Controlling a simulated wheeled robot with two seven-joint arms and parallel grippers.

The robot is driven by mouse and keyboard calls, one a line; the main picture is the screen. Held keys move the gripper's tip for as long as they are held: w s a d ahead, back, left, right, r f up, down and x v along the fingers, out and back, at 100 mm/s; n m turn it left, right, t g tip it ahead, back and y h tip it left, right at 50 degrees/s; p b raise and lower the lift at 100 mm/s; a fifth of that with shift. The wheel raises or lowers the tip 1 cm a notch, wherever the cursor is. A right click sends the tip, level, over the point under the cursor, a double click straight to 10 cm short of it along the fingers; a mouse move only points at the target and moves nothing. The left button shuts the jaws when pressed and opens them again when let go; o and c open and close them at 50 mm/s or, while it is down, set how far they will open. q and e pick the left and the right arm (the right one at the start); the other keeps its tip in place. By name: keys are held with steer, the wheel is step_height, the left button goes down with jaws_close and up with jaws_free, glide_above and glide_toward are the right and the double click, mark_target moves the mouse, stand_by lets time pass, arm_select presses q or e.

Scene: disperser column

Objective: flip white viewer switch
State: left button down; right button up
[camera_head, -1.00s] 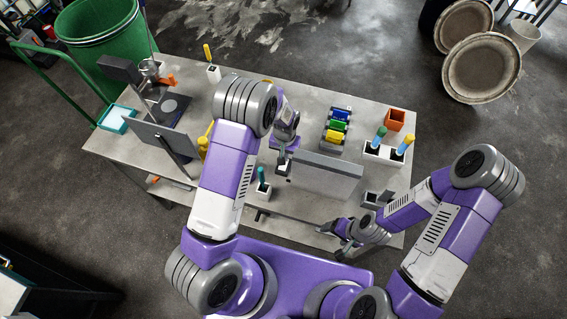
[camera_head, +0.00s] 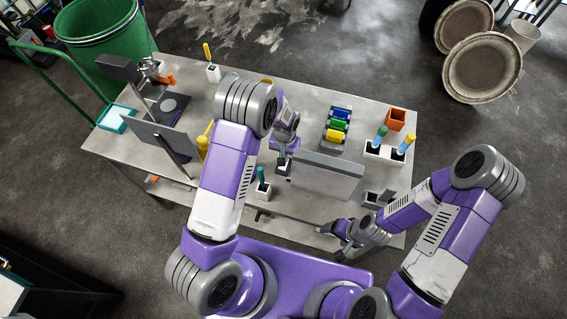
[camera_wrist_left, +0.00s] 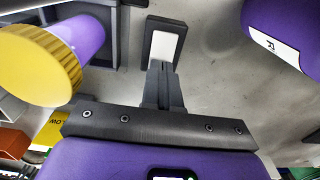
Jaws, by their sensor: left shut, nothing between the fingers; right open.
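The white switch (camera_wrist_left: 163,47) shows in the left wrist view as a white plate in a dark, raised frame on the grey table. In the head view it is a small pale patch (camera_head: 282,170) below the left gripper. My left gripper (camera_wrist_left: 161,72) is shut and empty, its fingertips at the near edge of the switch; I cannot tell whether they touch it. In the head view the left gripper (camera_head: 283,156) is partly hidden by its own arm. My right gripper (camera_head: 337,229) is open and empty at the table's front edge.
A grey upright panel (camera_head: 325,176) stands right of the switch. A rack of coloured pieces (camera_head: 337,127), an orange box (camera_head: 395,119) and holders with handled tools (camera_head: 380,153) are behind it. A teal-handled tool (camera_head: 261,177) stands left. A yellow-capped purple cylinder (camera_wrist_left: 45,55) is close left of the fingers.

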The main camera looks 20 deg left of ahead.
arm_select(q)
steer(key=shift+s+d+f+b, duration=0.15)
steer(key=shift+s+f+b, duration=0.15)
steer(key=shift+f+b, duration=0.35)
steer(key=shift+r, duration=0.15)
steer(key=shift+w+a+r+p, duration=0.15)
steer(key=shift+w+r+p, duration=0.05)
steer(key=shift+r+p, duration=0.5)
steer(key=shift+w+a+r+p, duration=0.15)
steer(key=shift+r+p, duration=0.35)
steer(key=shift+r, duration=0.3)
steer(key=shift+s+d+r+p, duration=0.1)
steer(key=shift+d+r+p, duration=0.1)
steer(key=shift+r+p, duration=0.7)
steer(key=shift+r, duration=0.95)
steer(key=shift+f, duration=0.1)
